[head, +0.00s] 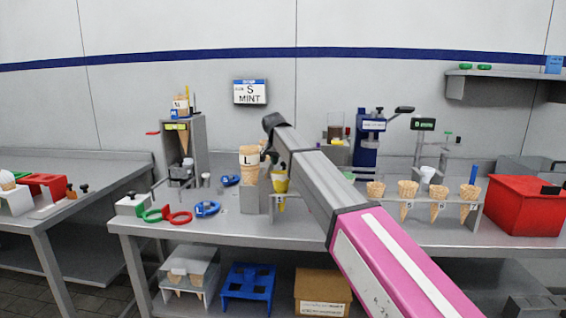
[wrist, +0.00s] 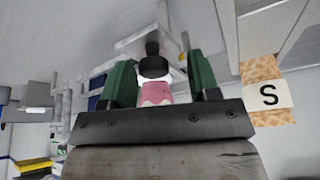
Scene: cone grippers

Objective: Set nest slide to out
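In the wrist view, my gripper (wrist: 160,85) has its two green fingers apart. Between and just beyond them show a black round knob (wrist: 153,66) and a pink piece with a pale lower edge (wrist: 155,93). I see a gap beside the knob, and I cannot tell whether either finger touches it. I cannot tell for sure that this knob belongs to the nest slide. In the head view, my arm crosses the bench and hides much of its middle; the gripper's fingers are not clearly visible there, near the cone marked L (head: 249,163).
A sign reads S MINT (head: 249,92).

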